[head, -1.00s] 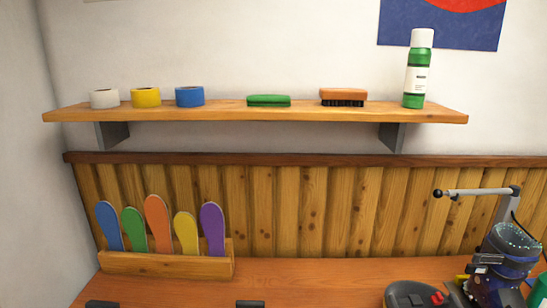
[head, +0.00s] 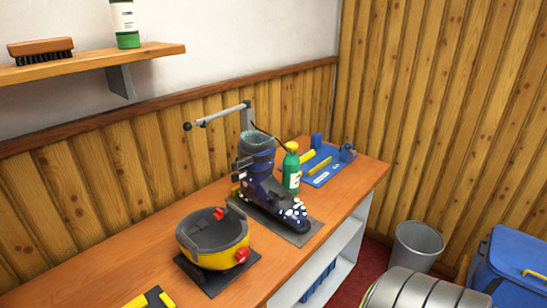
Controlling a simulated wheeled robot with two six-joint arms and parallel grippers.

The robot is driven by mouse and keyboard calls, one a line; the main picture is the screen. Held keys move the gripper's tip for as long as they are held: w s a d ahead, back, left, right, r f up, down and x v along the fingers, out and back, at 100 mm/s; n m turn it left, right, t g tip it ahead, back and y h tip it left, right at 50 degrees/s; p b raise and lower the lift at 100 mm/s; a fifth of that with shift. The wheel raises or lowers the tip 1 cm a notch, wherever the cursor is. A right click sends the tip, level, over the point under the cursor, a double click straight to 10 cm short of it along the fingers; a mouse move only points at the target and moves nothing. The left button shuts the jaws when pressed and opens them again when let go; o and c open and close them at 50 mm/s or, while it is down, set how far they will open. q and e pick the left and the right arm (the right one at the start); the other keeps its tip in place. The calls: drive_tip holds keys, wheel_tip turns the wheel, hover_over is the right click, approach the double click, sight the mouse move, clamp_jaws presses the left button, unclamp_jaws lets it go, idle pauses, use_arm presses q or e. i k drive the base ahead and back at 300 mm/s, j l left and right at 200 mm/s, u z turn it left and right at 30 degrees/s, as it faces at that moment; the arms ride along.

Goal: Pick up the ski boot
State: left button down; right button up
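The toe points toward the lower right. A metal arm (head: 217,115) on a post stands behind it. Neither of my grippers is in view.
A yellow and dark grey round device (head: 213,255) sits left of the boot. A green bottle (head: 291,170) stands close behind it, with a blue tray (head: 322,170) beyond. A grey bin (head: 416,246), blue box (head: 510,262) and ribbed silver object (head: 410,292) are at lower right.

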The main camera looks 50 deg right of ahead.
sight(291, 213)
drive_tip(key=z, duration=1.55)
